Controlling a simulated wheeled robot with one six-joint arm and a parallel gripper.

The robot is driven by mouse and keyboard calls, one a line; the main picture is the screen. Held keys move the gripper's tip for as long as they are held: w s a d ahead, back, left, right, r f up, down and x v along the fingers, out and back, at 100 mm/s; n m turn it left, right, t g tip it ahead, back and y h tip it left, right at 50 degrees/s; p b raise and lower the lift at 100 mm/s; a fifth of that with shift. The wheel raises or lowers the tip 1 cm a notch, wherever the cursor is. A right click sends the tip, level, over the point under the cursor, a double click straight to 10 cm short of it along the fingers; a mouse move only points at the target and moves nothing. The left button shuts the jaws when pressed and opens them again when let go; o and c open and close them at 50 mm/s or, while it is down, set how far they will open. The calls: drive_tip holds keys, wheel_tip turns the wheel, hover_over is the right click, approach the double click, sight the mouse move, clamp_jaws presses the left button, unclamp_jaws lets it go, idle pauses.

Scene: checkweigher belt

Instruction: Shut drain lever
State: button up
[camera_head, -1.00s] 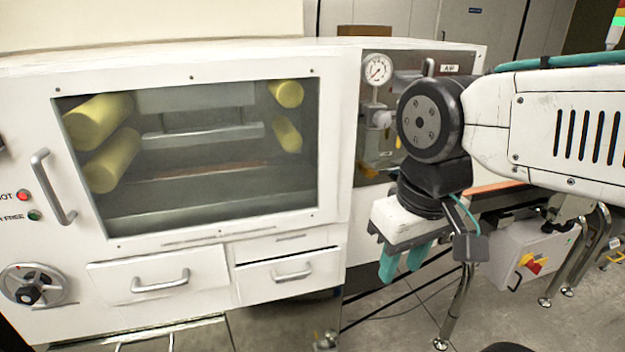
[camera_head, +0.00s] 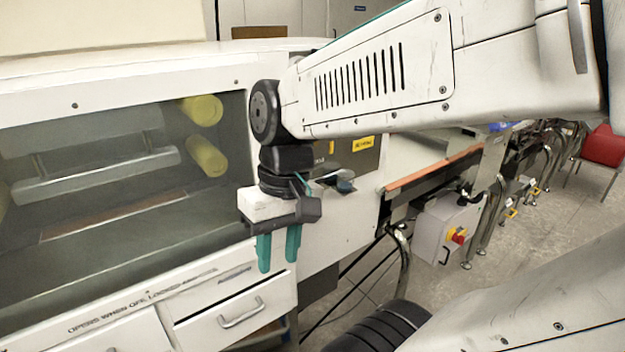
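I cannot make out the drain lever for certain. The grey fittings panel (camera_head: 366,160) on the machine's right end is mostly covered by my arm. A yellow label (camera_head: 362,143) shows on it, and a small dark round part (camera_head: 344,185) sticks out at its foot, beside a pale metal piece. My gripper (camera_head: 279,258) points down in front of the machine's white body, left of the panel. Its two teal fingers stand apart with nothing between them. The pressure gauge and the pipework are hidden behind my arm.
The machine's large window (camera_head: 100,170) is at left, with a drawer handle (camera_head: 241,313) low beneath it. A conveyor with an orange edge (camera_head: 435,168) runs off to the right. A grey box (camera_head: 440,230) with a red-yellow switch hangs below it. A red chair (camera_head: 604,146) stands far right.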

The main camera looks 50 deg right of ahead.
drive_tip(key=w+d+f+m+y, duration=0.4)
drive_tip(key=d+m, duration=0.1)
drive_tip(key=m+t+h, duration=0.3)
drive_tip(key=m+t, duration=0.7)
drive_tip(key=t, duration=0.6)
approach(322, 181)
drive_tip(key=d+r+x, duration=0.1)
drive_tip(key=x, duration=0.7)
drive_tip(key=f+x, duration=0.1)
drive_tip(key=x, duration=0.2)
drive_tip(key=shift+s+a, duration=0.15)
drive_tip(key=shift+a, duration=0.25)
clamp_jaws()
